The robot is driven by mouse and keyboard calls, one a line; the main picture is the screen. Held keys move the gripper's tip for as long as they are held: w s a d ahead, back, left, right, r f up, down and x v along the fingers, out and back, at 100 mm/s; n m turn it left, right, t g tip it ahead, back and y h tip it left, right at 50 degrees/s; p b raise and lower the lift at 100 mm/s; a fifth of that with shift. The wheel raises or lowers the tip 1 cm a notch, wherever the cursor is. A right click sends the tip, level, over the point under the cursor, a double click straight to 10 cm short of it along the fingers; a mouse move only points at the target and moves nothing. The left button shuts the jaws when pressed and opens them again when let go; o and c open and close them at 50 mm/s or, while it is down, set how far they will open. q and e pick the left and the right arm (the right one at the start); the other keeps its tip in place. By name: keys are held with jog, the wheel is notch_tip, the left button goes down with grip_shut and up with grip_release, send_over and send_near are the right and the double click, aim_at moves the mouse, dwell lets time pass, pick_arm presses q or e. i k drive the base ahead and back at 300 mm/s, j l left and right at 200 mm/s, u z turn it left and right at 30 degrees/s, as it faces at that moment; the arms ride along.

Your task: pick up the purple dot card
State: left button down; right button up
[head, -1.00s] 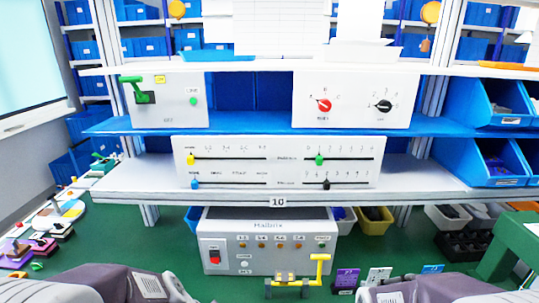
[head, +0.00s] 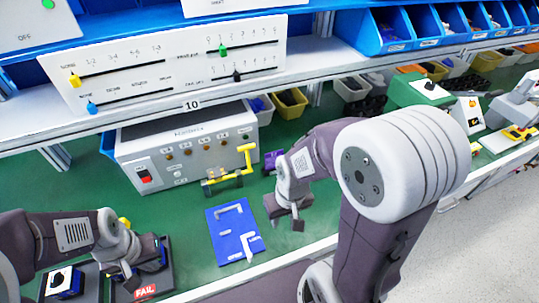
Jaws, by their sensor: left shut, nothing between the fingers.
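A small purple piece (head: 272,158), which looks like the purple card, stands on the green bench just right of the yellow handle. My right arm covers part of it, and no dot can be made out. My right gripper (head: 285,216) hangs in front of it, nearer the bench's front edge, apart from it. Its dark fingertips look spread, with nothing visible between them. My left gripper (head: 126,275) is shut and empty at the lower left, over a dark fixture with a red FAIL label (head: 146,291).
A blue board (head: 235,233) with white pieces lies left of my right gripper. The grey Hallbrix box (head: 190,150) and yellow handle (head: 230,172) stand behind it. A slider panel (head: 165,70) is on the shelf above. A black-and-blue device (head: 65,282) sits at lower left.

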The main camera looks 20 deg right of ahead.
aim_at(271, 158)
jog(key=z, duration=1.3)
jog(key=i+l+u, duration=0.1)
jog(key=l, duration=0.25)
jog(key=i+l, duration=0.25)
jog(key=l, duration=0.15)
jog(key=i+l+u, duration=0.15)
jog(key=l, duration=0.25)
jog(key=i+l+u, duration=0.1)
jog(key=l, duration=0.3)
jog(key=i, duration=0.1)
